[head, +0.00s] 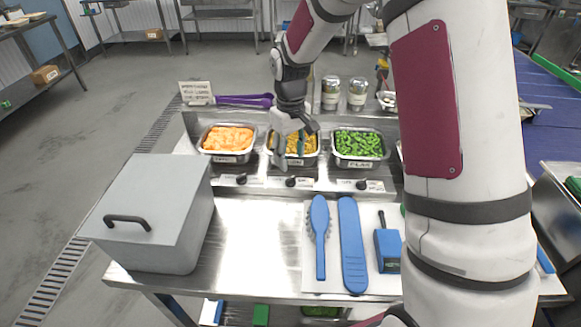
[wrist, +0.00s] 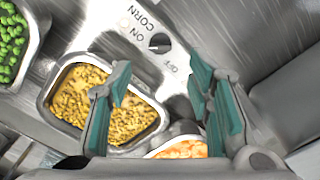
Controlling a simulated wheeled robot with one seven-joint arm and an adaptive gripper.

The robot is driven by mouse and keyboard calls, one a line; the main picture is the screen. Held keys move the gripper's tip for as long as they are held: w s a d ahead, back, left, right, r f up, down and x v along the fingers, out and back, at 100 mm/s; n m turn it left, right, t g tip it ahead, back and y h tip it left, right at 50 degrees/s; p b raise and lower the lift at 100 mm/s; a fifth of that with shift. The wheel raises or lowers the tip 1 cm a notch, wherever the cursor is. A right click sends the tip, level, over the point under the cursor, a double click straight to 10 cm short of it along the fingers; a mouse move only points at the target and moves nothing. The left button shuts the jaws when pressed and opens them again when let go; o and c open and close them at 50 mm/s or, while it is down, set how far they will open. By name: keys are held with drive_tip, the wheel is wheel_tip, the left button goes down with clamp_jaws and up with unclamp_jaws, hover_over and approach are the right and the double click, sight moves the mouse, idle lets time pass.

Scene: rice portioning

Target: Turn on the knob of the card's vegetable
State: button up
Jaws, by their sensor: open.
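The card (head: 195,92) stands at the back left; its print is too small to read. Three pans sit in a row: orange carrot pieces (head: 228,138), yellow corn (head: 301,143) and green peas (head: 358,143). Below them on the front panel are the carrot-side knob (head: 241,179), the middle knob (head: 291,182) and the pea-side knob (head: 362,185). In the wrist view the black knob (wrist: 160,43) sits between ON and OFF marks beside the word CORN. My gripper (head: 290,148) is open and empty over the corn pan, its teal-padded fingers (wrist: 164,88) apart from the knob.
A grey lidded box (head: 150,210) stands left on the steel table. Blue utensils (head: 352,245) and a blue handheld device (head: 387,248) lie on a white board at the front right. Purple tongs (head: 245,100) and two jars (head: 344,93) are behind the pans.

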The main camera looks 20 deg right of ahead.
wheel_tip(320, 180, up, 5)
drive_tip(key=shift+f, duration=0.2)
idle(0.4)
drive_tip(key=s+r+m+t, duration=0.2)
drive_tip(key=s+r+t, duration=0.1)
drive_tip(key=s+r, duration=1.15)
drive_tip(key=s+r+m+t, duration=0.2)
drive_tip(key=s, duration=1.2)
drive_tip(key=shift+s+a, duration=0.15)
drive_tip(key=shift+a, duration=0.1)
drive_tip(key=shift+r, duration=0.1)
